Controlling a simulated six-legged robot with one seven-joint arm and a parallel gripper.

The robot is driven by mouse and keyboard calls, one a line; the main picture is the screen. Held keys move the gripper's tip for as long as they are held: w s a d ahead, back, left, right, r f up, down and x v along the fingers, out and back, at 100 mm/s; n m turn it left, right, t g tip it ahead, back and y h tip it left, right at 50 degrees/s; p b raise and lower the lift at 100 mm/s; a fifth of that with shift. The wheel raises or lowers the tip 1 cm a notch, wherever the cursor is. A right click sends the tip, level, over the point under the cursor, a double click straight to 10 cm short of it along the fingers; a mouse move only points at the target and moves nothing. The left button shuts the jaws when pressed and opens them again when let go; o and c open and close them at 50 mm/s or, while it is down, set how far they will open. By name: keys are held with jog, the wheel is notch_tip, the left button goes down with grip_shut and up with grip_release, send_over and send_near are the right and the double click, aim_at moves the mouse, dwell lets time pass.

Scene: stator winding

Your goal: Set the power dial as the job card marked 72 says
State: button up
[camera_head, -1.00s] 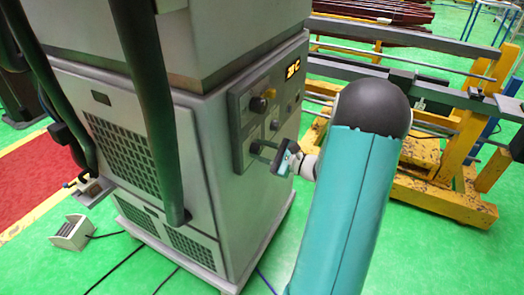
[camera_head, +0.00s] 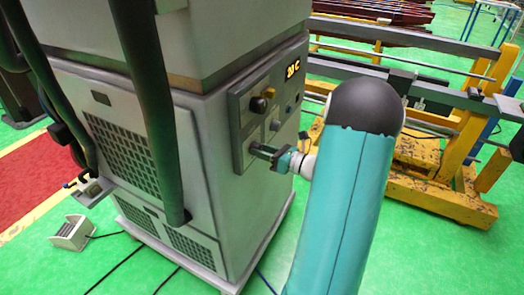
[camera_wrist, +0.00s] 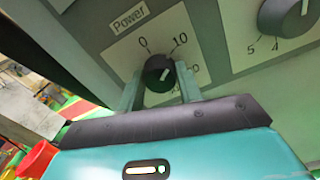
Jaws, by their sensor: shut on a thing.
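The black power dial (camera_wrist: 155,76) sits on a pale plate below the label "Power" (camera_wrist: 130,18) in the wrist view. Figures 0 and 10 show above it; the lower figures are partly hidden. Its white pointer mark leans up and right, roughly toward 10. My gripper (camera_wrist: 160,88) has a finger on each side of the dial and is shut on it. In the head view my gripper (camera_head: 264,152) reaches the lower part of the control panel (camera_head: 241,134), where it covers the dial. No job card marked 72 can be made out.
Another black dial (camera_wrist: 287,15) with figures 4 and 5 is right of the power dial. A lit yellow display (camera_head: 292,69) and a knob (camera_head: 258,104) are higher on the panel. A yellow frame (camera_head: 440,180) stands right of the grey cabinet (camera_head: 200,130).

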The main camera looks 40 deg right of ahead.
jog(key=m, duration=1.3)
jog(key=shift+d, duration=0.1)
dwell(0.3)
jog(key=o, duration=1)
jog(key=shift+s, duration=0.15)
jog(key=v, duration=1.3)
jog(key=shift+s, duration=0.3)
